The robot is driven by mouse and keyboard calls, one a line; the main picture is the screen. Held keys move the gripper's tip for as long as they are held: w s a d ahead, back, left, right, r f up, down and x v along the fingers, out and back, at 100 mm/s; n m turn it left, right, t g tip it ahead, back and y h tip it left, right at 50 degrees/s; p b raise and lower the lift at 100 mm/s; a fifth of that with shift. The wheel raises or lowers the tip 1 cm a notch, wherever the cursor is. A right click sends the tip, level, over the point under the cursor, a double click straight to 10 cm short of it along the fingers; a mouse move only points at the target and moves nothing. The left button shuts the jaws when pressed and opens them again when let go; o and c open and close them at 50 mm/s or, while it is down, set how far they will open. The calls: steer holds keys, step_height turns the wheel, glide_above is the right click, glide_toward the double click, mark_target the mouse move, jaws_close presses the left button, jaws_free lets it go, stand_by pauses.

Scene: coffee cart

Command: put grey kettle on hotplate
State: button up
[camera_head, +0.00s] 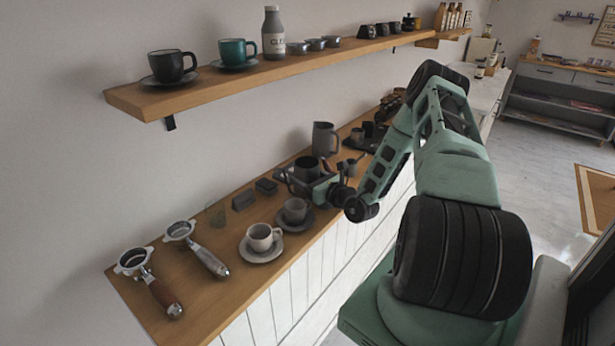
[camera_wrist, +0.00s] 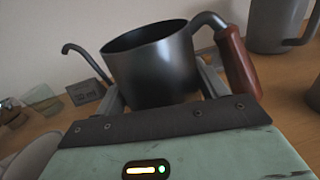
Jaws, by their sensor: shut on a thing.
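The grey kettle (camera_wrist: 150,65) has an open top, a thin curved spout at left and a reddish-brown handle at right in the wrist view. My gripper (camera_wrist: 161,92) is shut on its body, one finger on each side. In the head view the kettle (camera_head: 306,168) is over the wooden counter, partly hidden by my gripper (camera_head: 311,183). It looks about upright; I cannot tell whether its base touches the counter. I cannot clearly pick out the hotplate in either view.
A grey pitcher (camera_head: 324,139) stands just behind the kettle. Cups on saucers (camera_head: 261,240) (camera_head: 295,212) stand in front, left of my gripper. Portafilters (camera_head: 147,280) (camera_head: 196,247) lie at the counter's near end. A wooden shelf (camera_head: 200,95) runs above.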

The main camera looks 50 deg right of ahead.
steer(key=shift+f, duration=0.15)
steer(key=o, duration=1)
steer(key=shift+o, duration=0.2)
